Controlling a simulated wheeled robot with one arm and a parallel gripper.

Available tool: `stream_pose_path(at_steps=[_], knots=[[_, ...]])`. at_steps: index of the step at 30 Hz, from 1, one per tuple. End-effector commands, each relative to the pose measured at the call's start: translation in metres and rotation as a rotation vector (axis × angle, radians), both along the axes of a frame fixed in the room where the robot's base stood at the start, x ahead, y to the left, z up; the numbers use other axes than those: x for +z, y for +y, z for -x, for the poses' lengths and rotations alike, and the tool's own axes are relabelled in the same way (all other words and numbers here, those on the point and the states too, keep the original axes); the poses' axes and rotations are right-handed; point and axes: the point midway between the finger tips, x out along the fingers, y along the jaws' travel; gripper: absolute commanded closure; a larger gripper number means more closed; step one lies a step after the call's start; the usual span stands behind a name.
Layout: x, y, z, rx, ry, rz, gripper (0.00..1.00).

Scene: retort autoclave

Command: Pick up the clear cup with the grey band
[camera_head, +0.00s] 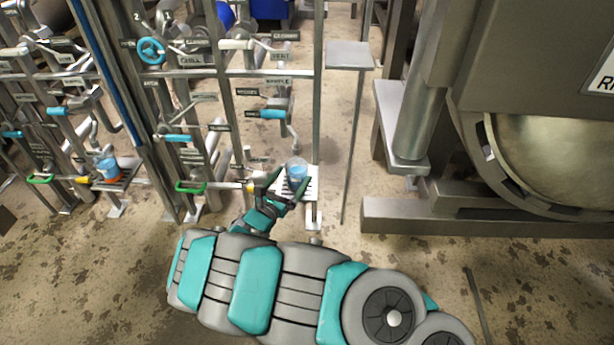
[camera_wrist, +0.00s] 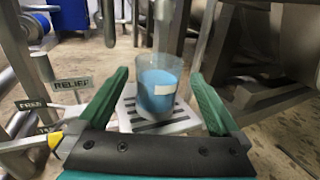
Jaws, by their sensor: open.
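A clear cup (camera_head: 297,174) holding blue liquid stands upright on a small slotted shelf (camera_head: 311,189) of the pipe stand. The wrist view shows the cup (camera_wrist: 158,88) with a pale grey-white patch on its side, on the slotted white shelf (camera_wrist: 126,122). My gripper (camera_head: 285,187) is open at the cup. In the wrist view its green fingers (camera_wrist: 160,78) flank the cup left and right, with gaps showing on both sides. How far the tips reach along the cup is hard to tell.
Another blue-filled cup (camera_head: 107,169) with an orange-red patch stands on a shelf at the left. Pipes, valves and a yellow-tipped handle (camera_wrist: 55,140) are close on my gripper's left. A sample pipe (camera_wrist: 163,28) hangs above the cup. A large steel vessel (camera_head: 540,130) stands right.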

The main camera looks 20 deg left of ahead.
Motion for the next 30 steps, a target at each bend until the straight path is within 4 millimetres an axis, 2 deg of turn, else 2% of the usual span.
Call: stream_pose_path(at_steps=[16,20,26,30], knots=[[0.004,-0.009,-0.065,-0.004,0.001,-0.005,0.0],[0.004,-0.01,-0.072,-0.003,0.0,-0.004,0.0],[0.005,-0.01,-0.072,-0.002,0.0,-0.003,0.0],[0.005,-0.01,-0.072,-0.002,0.0,-0.004,0.15]])
